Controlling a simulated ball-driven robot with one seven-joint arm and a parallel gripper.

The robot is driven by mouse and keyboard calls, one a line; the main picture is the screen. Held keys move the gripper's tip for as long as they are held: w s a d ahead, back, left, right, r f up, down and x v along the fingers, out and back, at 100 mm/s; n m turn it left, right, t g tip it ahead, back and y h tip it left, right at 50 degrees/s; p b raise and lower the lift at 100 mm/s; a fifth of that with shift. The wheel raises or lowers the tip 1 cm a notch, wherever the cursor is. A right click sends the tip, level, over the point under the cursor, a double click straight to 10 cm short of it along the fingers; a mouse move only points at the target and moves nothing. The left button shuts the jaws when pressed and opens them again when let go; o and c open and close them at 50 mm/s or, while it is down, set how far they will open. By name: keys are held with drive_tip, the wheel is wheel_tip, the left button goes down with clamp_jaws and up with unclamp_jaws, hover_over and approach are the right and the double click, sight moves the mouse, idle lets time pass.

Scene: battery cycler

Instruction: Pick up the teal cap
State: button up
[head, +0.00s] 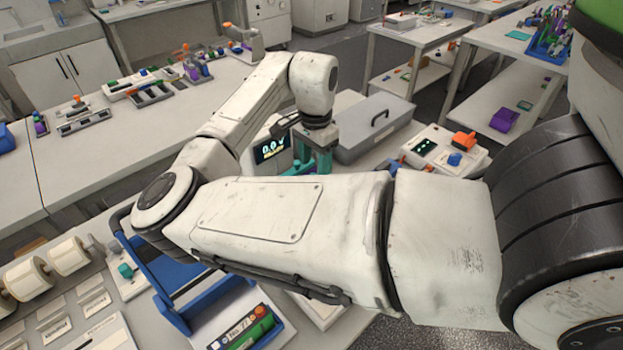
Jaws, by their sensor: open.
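My gripper (313,160) is in the middle of the head view, pointing down in front of a grey case, with teal finger parts. It is open. My own forearm hides the area below the fingers, so I cannot tell what lies between or under them. A small teal piece (125,271) sits at the lower left, beside the white rolls and apart from my gripper. I cannot tell for sure whether it is the teal cap. Some teal also shows around the fingers, too hidden to separate from them.
A grey case with a handle (380,118) stands behind my gripper. A device with a lit display (271,149) is just left of it. A white box with orange and blue parts (446,148) is to the right. A blue frame (165,262) and white rolls (69,256) are at lower left.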

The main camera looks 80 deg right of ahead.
sight(314, 175)
drive_tip(key=shift+w+f+p, duration=0.15)
drive_tip(key=shift+f+p, duration=0.75)
drive_tip(key=shift+f, duration=1.8)
drive_tip(key=shift+c, duration=0.3)
clamp_jaws()
